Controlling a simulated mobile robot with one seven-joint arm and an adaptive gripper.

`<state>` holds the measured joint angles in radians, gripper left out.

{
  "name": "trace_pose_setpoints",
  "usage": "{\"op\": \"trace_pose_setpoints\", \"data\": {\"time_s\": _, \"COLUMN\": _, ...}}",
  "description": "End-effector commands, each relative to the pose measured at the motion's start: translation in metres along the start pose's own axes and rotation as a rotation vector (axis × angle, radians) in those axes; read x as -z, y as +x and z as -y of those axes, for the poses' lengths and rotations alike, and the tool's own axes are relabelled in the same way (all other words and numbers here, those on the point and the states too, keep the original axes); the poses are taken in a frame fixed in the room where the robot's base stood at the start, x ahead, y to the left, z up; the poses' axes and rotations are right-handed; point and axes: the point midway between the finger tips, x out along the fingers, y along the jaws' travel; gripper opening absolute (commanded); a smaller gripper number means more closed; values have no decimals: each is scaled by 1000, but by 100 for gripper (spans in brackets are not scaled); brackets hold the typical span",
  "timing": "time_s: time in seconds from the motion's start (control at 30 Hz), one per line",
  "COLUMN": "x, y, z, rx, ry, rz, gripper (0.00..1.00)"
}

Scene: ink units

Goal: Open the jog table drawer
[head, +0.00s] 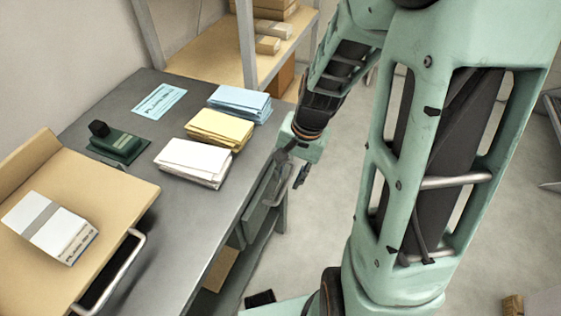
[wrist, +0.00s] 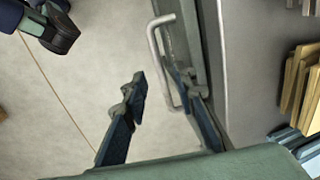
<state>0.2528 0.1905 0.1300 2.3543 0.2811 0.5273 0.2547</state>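The grey table (head: 185,245) stands on the left in the head view, with a drawer front (head: 262,205) under its right edge. In the wrist view the drawer's bent metal handle (wrist: 157,50) stands off the grey-green front (wrist: 190,35). My gripper (head: 293,172) is beside this front in the head view, partly hidden by its own body. In the wrist view my gripper (wrist: 155,72) is open, its dark fingers on either side of the handle bar. The right finger appears between bar and front; contact cannot be told. Whether the drawer is ajar is unclear.
White (head: 192,162), yellow (head: 216,130) and blue (head: 240,103) paper stacks lie near the table's right edge. A dark green device (head: 120,145) and a tan board (head: 100,205) are farther left. A shelf (head: 222,52) stands behind. Floor (head: 325,205) right of the table is clear.

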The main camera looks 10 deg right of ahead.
Motion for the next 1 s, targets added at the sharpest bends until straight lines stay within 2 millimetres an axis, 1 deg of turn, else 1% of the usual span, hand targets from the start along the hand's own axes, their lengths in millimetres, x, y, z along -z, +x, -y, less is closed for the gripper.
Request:
{"op": "trace_pose_setpoints", "data": {"time_s": 0.03, "x": -1, "y": 10, "z": -1, "rx": -1, "ry": 0, "rz": 3, "gripper": 26}}
{"op": "trace_pose_setpoints", "data": {"time_s": 0.1, "x": 0, "y": 18, "z": 0, "rx": -1, "ry": 0, "rz": 2, "gripper": 26}}
{"op": "trace_pose_setpoints", "data": {"time_s": 0.2, "x": 0, "y": 25, "z": 0, "rx": 0, "ry": -1, "rz": 1, "gripper": 26}}
{"op": "trace_pose_setpoints", "data": {"time_s": 0.3, "x": 0, "y": 28, "z": 0, "rx": 0, "ry": -1, "rz": 0, "gripper": 26}}
{"op": "trace_pose_setpoints", "data": {"time_s": 0.53, "x": 0, "y": 28, "z": 0, "rx": 0, "ry": -1, "rz": -1, "gripper": 26}}
{"op": "trace_pose_setpoints", "data": {"time_s": 0.57, "x": 0, "y": 28, "z": 0, "rx": 0, "ry": -1, "rz": -1, "gripper": 25}}
{"op": "trace_pose_setpoints", "data": {"time_s": 0.7, "x": 0, "y": 28, "z": 0, "rx": 0, "ry": 0, "rz": -1, "gripper": 9}}
{"op": "trace_pose_setpoints", "data": {"time_s": 0.8, "x": 0, "y": 28, "z": 0, "rx": 0, "ry": 0, "rz": -1, "gripper": 0}}
{"op": "trace_pose_setpoints", "data": {"time_s": 1.0, "x": 0, "y": 28, "z": 0, "rx": 0, "ry": 0, "rz": -1, "gripper": 0}}
